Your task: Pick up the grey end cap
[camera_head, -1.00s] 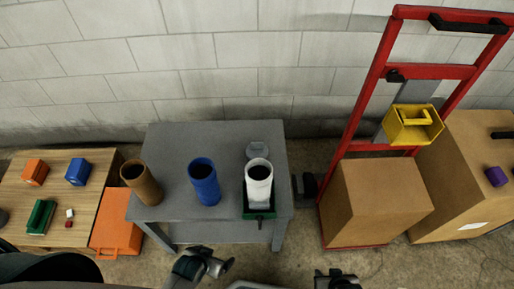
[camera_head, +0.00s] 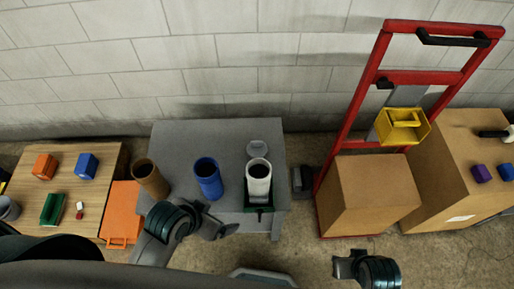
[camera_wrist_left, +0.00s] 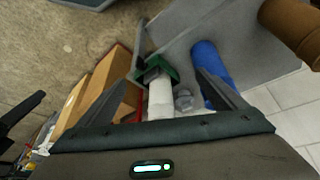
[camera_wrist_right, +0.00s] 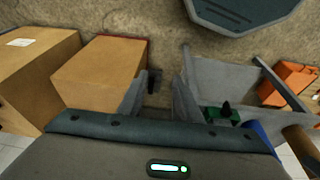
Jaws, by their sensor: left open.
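The grey end cap (camera_head: 258,148) lies on the grey table (camera_head: 225,136), just behind the white tube (camera_head: 258,178). It is small and roundish, and the tube partly covers it. In the left wrist view a grey piece that looks like the end cap (camera_wrist_left: 183,99) shows beside the white tube, between my fingers. My left gripper (camera_head: 226,230) is open and empty, in front of the table near the blue tube (camera_head: 208,178). My right gripper (camera_head: 342,266) is low in front of the cardboard box, and its fingers are apart and empty in the right wrist view (camera_wrist_right: 158,92).
A brown tube (camera_head: 151,179) stands at the table's left. A green holder (camera_head: 260,209) sits at the white tube's foot. A wooden table (camera_head: 105,165) with small parts is at left. A red hand truck (camera_head: 345,130) with a cardboard box (camera_head: 370,195) stands right.

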